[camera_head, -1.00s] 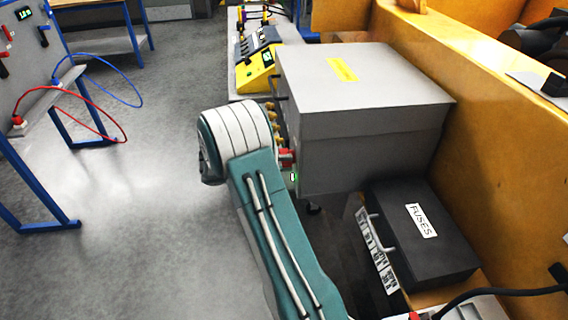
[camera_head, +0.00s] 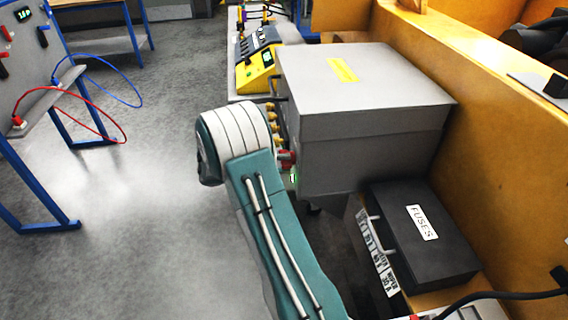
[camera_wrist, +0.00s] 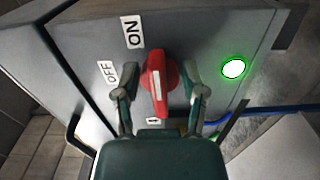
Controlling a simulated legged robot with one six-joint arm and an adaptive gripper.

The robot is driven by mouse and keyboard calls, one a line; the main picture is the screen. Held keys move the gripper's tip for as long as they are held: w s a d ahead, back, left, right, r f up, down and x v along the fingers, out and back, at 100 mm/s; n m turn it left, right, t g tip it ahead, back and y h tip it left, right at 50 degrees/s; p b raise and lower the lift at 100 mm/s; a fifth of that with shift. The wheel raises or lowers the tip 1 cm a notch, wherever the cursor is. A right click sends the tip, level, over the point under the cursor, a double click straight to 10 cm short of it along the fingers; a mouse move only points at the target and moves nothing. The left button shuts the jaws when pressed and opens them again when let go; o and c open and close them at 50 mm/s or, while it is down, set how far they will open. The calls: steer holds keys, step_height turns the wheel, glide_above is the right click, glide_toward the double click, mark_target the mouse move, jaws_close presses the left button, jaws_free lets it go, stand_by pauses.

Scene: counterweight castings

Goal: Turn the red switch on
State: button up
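The red switch (camera_wrist: 157,80) is on the grey face of a box in the wrist view. Its handle stands nearly upright in the picture, its top end nearer the ON label (camera_wrist: 131,32) than the OFF label (camera_wrist: 107,72). My gripper (camera_wrist: 160,84) is open, with one finger on each side of the handle. The right finger is close to it; whether it touches I cannot tell. A round green light (camera_wrist: 233,68) glows to the right. In the head view, a bit of red switch (camera_head: 287,157) shows on the grey box (camera_head: 365,120); my arm hides the gripper.
A black box marked FUSES (camera_head: 422,236) sits right of my arm, beside a yellow wall (camera_head: 500,160). A yellow device (camera_head: 256,68) stands behind the grey box. The floor at left is open, with a blue-legged stand (camera_head: 60,225) and cables.

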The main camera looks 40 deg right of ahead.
steer(key=v, duration=1.2)
steer(key=shift+s, duration=0.1)
steer(key=s+a+r+n+t+y, duration=0.3)
steer(key=s+a+r+t+y, duration=0.15)
steer(key=s+r+y, duration=0.4)
steer(key=s+a+r+n+t+y, duration=0.1)
steer(key=s+a+r+t+y, duration=0.1)
steer(key=s+a+t, duration=0.3)
steer(key=s+a+r+n+t+y, duration=0.2)
steer(key=s+a+t+y, duration=0.2)
steer(key=s+a, duration=0.3)
steer(key=shift+s+r+t+y, duration=0.35)
steer(key=shift+s+t, duration=0.5)
steer(key=shift+s, duration=1.2)
